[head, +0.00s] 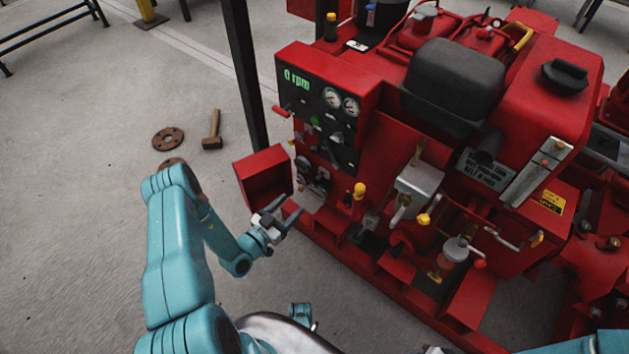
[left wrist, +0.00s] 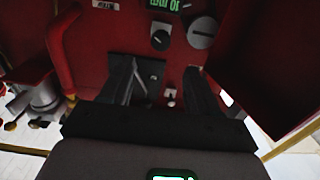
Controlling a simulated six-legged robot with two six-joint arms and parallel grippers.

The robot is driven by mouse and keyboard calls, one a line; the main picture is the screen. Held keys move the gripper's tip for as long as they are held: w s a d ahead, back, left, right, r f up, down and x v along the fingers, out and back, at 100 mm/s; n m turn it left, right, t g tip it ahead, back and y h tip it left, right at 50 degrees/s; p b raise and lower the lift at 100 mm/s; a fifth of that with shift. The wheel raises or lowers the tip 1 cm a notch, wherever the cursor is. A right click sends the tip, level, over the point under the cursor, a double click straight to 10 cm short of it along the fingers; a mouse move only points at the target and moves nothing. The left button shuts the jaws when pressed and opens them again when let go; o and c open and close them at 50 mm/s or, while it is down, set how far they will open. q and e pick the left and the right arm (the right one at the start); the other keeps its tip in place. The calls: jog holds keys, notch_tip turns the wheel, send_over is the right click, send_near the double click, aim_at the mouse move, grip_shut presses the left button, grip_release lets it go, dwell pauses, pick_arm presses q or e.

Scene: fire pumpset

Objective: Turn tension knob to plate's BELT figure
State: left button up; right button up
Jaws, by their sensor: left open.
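The red pumpset (head: 390,150) stands right of centre in the head view. My left gripper (head: 278,215) is open and empty in front of its lower left side, beside an open red box-like guard. In the left wrist view the two dark fingers (left wrist: 165,88) point at a red panel, apart from it as far as I can tell. That panel carries a dark round knob with a pale pointer (left wrist: 160,39) and a larger grey round dial (left wrist: 203,33). I cannot tell which is the tension knob. A grey lettered plate (head: 484,170) is on the pumpset; its figures are unreadable. My right gripper is not visible.
The red guard (head: 264,177) stands left of the left gripper and fills the right side of the wrist view. A gauge panel (head: 328,112) reads 0 rpm. Yellow-knobbed levers (head: 360,190) stick out to the right. A hammer (head: 212,131) and rusty flange (head: 168,138) lie on open floor.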

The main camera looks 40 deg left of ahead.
aim_at(312, 184)
pick_arm(q)
jog(key=w+b, duration=0.1)
jog(key=w, duration=0.6)
jog(key=w+b, duration=0.1)
jog(key=w, duration=0.3)
jog(key=shift+d+b, duration=0.35)
jog(key=shift+d, duration=0.05)
jog(key=shift+w, duration=0.7)
jog(key=c, duration=1)
